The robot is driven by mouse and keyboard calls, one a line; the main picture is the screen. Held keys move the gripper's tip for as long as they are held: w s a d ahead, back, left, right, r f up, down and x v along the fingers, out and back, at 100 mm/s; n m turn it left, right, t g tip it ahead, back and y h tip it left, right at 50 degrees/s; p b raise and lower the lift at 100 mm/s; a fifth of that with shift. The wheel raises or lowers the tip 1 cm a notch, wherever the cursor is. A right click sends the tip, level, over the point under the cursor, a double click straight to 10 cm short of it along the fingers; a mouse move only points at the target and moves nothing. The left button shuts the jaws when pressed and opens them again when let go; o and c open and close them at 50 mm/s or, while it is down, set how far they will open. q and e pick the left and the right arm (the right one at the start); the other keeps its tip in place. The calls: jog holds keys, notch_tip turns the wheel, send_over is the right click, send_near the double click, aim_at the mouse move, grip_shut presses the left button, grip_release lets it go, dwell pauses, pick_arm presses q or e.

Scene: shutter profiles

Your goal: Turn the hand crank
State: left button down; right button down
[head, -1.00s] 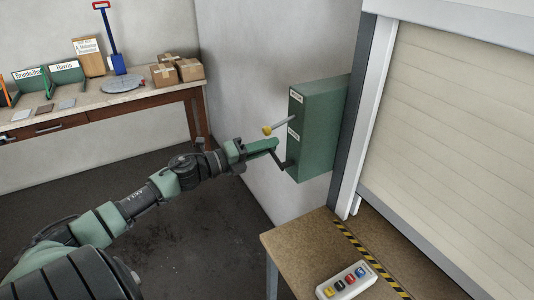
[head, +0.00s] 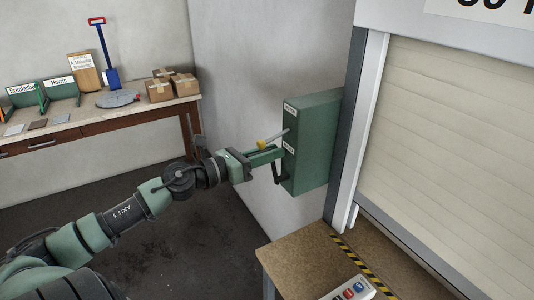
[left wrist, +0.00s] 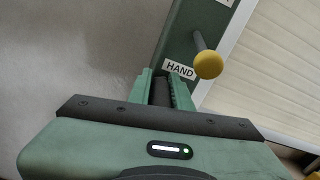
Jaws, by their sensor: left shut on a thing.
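The green box (head: 312,142) is fixed to the wall beside the shutter. A dark crank arm (head: 279,174) shows low on its front, and its handle is mostly hidden by my fingers. My left gripper (head: 265,157) is at the box front, shut on the crank handle. In the left wrist view the dark handle (left wrist: 161,92) lies between the two green fingers, below the "HAND" label (left wrist: 180,70). A grey lever with a yellow knob (head: 262,144) sticks out of the box just above the gripper; the knob shows in the left wrist view (left wrist: 208,64). My right gripper is out of view.
The pale roller shutter (head: 450,140) is at the right. A small table (head: 305,262) with a button panel (head: 350,291) stands below it. A workbench (head: 70,130) with boxes is at the back left. The floor between is clear.

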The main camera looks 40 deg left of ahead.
pick_arm(q)
jog(key=shift+s+d+r+m, duration=0.15)
jog(key=shift+d+m, duration=0.25)
jog(key=shift+m, duration=0.2)
jog(key=shift+s+d+r+m, duration=0.15)
jog(key=shift+d+m, duration=0.2)
jog(key=shift+m, duration=0.25)
jog(key=shift+f, duration=0.15)
jog(key=c, duration=1.3)
grip_release()
jog(key=shift+s+a+f, duration=0.1)
jog(key=shift+s+a, duration=0.1)
jog(key=shift+s, duration=0.4)
jog(key=b+v, duration=0.2)
jog(key=v, duration=0.4)
jog(key=shift+s, duration=0.25)
jog(key=shift+a, duration=0.1)
